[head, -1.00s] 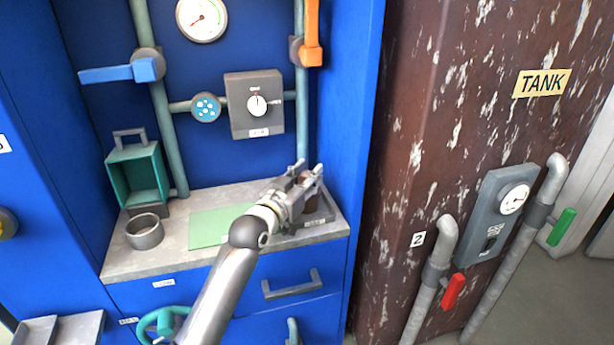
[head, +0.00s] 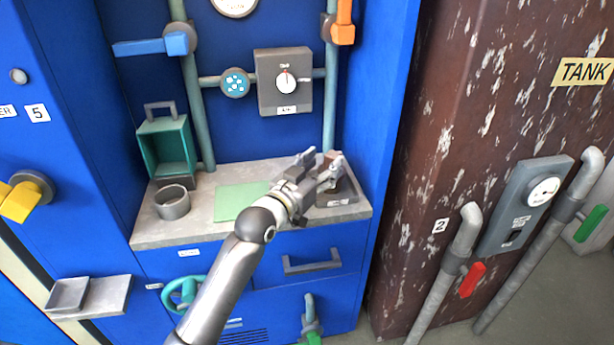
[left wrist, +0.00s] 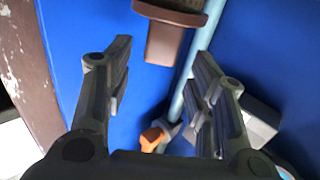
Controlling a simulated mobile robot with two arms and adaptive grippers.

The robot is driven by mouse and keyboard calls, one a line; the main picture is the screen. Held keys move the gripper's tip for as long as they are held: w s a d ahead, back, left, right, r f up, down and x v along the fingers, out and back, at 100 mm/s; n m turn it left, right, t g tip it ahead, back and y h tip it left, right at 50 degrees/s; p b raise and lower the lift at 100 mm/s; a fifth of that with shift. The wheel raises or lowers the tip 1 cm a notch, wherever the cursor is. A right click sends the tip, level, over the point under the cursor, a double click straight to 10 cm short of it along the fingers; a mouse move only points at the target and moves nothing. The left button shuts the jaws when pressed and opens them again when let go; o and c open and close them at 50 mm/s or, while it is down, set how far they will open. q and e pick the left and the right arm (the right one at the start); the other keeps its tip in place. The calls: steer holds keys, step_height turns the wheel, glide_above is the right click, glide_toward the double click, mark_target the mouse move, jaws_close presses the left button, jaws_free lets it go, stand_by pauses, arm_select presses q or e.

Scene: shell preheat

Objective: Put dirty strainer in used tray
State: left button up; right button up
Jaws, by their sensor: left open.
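The brown strainer (left wrist: 172,38) shows at the top of the left wrist view, its rim cut off by the frame edge and its handle pointing toward my fingers. My left gripper (head: 321,167) is open above the right end of the counter; its spread fingers also show in the left wrist view (left wrist: 158,75), with nothing clamped between them. A dark grey tray (head: 350,199) sits on the counter just beyond and below the gripper. In the head view the fingers cover most of the strainer, so I cannot tell whether it rests on the tray. My right gripper is out of view.
A green mat (head: 238,201), a grey round pot (head: 172,203) and a teal box (head: 167,146) stand left on the counter (head: 200,235). Pipes, a dial box (head: 286,82) and an orange lever (head: 343,34) are behind. A blue cabinet wall closes the right side.

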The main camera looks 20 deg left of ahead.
arm_select(q)
steer(key=s+a, duration=0.1)
steer(key=s, duration=0.5)
steer(key=shift+s+a, duration=0.15)
steer(key=shift+s, duration=0.25)
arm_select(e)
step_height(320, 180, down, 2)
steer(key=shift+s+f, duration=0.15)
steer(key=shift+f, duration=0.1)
